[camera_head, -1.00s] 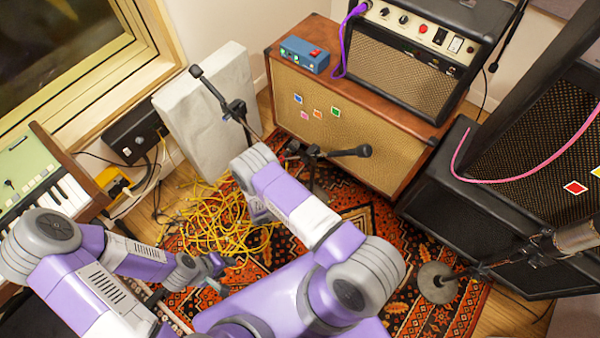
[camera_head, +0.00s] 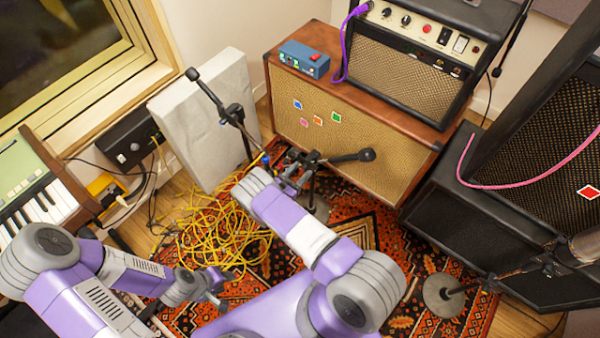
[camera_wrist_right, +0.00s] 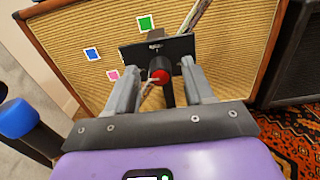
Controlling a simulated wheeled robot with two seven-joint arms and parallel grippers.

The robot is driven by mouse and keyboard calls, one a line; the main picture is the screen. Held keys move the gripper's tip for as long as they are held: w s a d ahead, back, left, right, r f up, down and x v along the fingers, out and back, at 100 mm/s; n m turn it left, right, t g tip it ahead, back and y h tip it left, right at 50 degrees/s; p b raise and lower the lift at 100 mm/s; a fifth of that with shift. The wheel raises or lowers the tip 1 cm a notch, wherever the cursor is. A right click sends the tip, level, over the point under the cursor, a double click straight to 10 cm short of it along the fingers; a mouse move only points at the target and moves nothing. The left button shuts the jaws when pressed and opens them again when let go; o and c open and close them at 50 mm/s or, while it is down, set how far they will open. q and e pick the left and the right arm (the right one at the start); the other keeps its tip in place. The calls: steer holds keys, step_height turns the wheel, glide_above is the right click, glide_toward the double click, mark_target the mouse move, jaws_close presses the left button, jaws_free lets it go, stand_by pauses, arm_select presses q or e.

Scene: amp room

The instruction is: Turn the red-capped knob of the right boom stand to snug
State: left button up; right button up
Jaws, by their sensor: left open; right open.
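The red-capped knob (camera_wrist_right: 160,76) shows in the right wrist view, on a dark bracket of the right boom stand (camera_wrist_right: 185,46). My right gripper (camera_wrist_right: 159,80) is open, with one finger on each side of the knob; I cannot tell whether either finger touches it. In the head view the right boom stand (camera_head: 335,157) stands in front of the tan cabinet, and my right gripper (camera_head: 288,177) is at its clamp. The red cap is not clear there. My left gripper (camera_head: 217,290) is open and empty, low over the rug.
A second boom stand (camera_head: 232,114) leans close on the left; its blue cap (camera_wrist_right: 17,117) shows in the wrist view. Yellow cables (camera_head: 215,235) lie tangled below. The tan cabinet (camera_head: 385,165) is close behind. A round stand base (camera_head: 443,293) sits at right.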

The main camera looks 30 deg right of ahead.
steer(key=shift+d, duration=0.1)
jaws_close()
stand_by(0.4)
steer(key=m+b, duration=0.1)
steer(key=m, duration=0.2)
steer(key=shift+m, duration=0.3)
steer(key=m, duration=0.4)
steer(key=shift+f+m+b, duration=0.1)
steer(key=shift+m+b, duration=0.2)
steer(key=m, duration=0.4)
steer(key=shift+s, duration=0.1)
steer(key=shift+f+m, duration=0.1)
steer(key=shift+m, duration=2.6)
